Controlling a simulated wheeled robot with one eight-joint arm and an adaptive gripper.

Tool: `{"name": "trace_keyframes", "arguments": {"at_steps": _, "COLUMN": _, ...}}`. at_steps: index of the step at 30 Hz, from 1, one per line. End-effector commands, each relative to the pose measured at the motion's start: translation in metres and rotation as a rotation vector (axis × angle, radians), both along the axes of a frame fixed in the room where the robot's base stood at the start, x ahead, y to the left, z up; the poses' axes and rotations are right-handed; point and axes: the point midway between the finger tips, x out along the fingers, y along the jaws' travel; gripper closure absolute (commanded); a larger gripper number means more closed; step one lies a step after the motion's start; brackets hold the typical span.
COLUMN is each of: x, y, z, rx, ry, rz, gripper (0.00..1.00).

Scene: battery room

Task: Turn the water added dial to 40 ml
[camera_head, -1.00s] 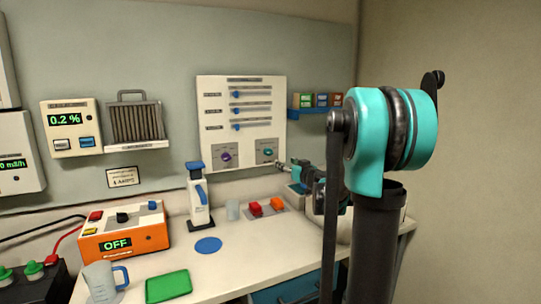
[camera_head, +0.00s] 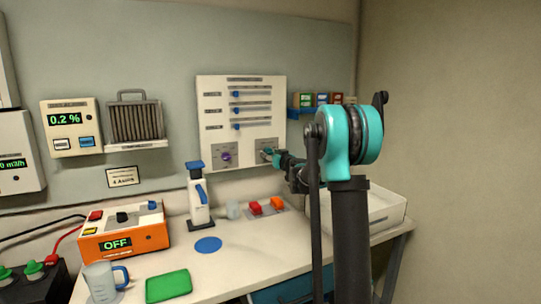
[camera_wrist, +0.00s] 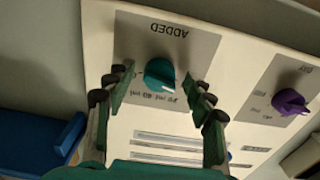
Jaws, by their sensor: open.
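The teal water added dial (camera_wrist: 160,74) sits on a grey plate marked ADDED, which appears upside down in the wrist view. A white pointer mark shows on the dial's lower right side, toward partly hidden scale numbers. My gripper (camera_wrist: 160,85) is open, with one finger on each side of the dial; I cannot tell whether either finger touches it. In the head view my gripper (camera_head: 274,156) is at the lower right of the white panel (camera_head: 210,100) and covers most of the dial.
A purple dial (camera_head: 227,157) is left of the teal one, with blue sliders (camera_head: 236,110) above. A shelf with small boxes (camera_head: 305,113) is right of the panel.

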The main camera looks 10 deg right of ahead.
Motion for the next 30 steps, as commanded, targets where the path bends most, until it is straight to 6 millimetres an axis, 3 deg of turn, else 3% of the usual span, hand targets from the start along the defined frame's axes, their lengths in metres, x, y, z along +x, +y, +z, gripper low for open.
{"name": "trace_keyframes", "arguments": {"at_steps": 7, "x": 0.0003, "y": 0.0002, "z": 0.0, "rx": 0.0, "ry": 0.0, "rz": 0.0, "gripper": 0.46}}
{"name": "trace_keyframes", "arguments": {"at_steps": 19, "x": 0.0002, "y": 0.0002, "z": 0.0001, "rx": 0.0, "ry": 0.0, "rz": 0.0, "gripper": 0.96}}
{"name": "trace_keyframes", "arguments": {"at_steps": 30, "x": 0.0, "y": 0.0004, "z": 0.0001, "rx": 0.059, "ry": 0.019, "rz": 0.001, "gripper": 0.96}}
